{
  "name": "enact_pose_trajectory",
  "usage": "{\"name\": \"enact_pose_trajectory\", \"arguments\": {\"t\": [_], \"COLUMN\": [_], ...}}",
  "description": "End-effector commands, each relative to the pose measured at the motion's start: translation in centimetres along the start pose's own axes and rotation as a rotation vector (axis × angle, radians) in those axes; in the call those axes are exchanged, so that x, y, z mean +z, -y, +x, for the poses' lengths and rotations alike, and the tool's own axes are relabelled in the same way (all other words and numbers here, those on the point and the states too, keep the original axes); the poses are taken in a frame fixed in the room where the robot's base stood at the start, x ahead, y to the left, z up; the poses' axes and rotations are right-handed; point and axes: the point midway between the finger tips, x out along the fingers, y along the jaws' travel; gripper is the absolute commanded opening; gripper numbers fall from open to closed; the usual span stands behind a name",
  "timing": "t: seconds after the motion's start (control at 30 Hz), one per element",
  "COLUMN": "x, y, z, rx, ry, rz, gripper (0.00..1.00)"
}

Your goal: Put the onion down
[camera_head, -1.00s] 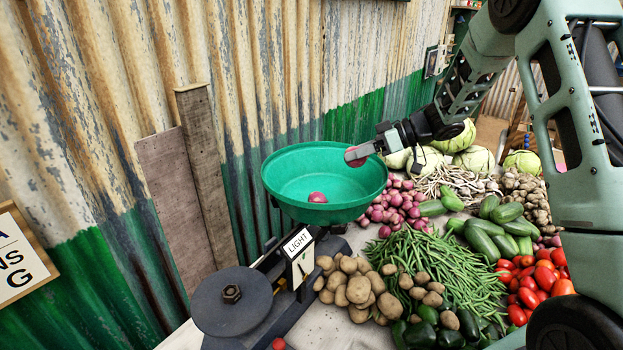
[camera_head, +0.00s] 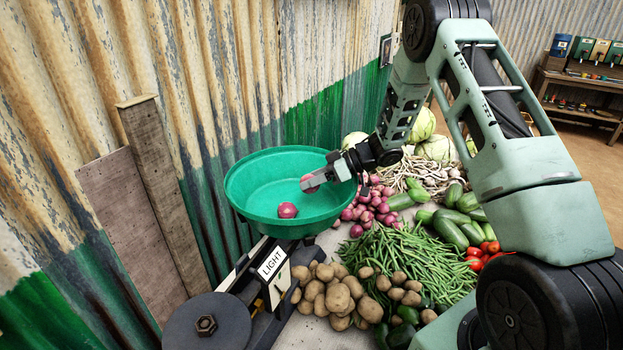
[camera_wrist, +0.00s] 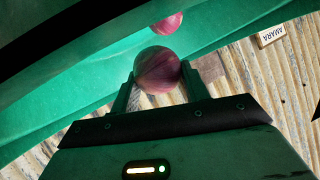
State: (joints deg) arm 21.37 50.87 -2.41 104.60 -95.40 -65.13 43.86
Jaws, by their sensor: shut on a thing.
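My gripper (camera_head: 312,183) is shut on a reddish-purple onion (camera_wrist: 157,70), which sits between its two fingers in the wrist view. The gripper and held onion are over the right part of the green pan (camera_head: 240,203), inside its rim. I cannot tell whether the held onion touches the pan. A second onion (camera_head: 287,210) lies in the pan, left of and below the held one in the head view. It also shows beyond the held onion in the wrist view (camera_wrist: 167,23).
A corrugated wall (camera_head: 190,90) stands close behind.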

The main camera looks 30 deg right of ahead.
Motion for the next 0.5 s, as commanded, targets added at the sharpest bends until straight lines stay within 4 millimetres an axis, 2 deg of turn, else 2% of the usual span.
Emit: {"name": "enact_pose_trajectory", "arguments": {"t": [0.5], "x": [1.0], "y": [-0.29], "z": [0.53], "rx": [0.001], "ry": [-0.001], "rz": [0.0], "gripper": [0.21]}}
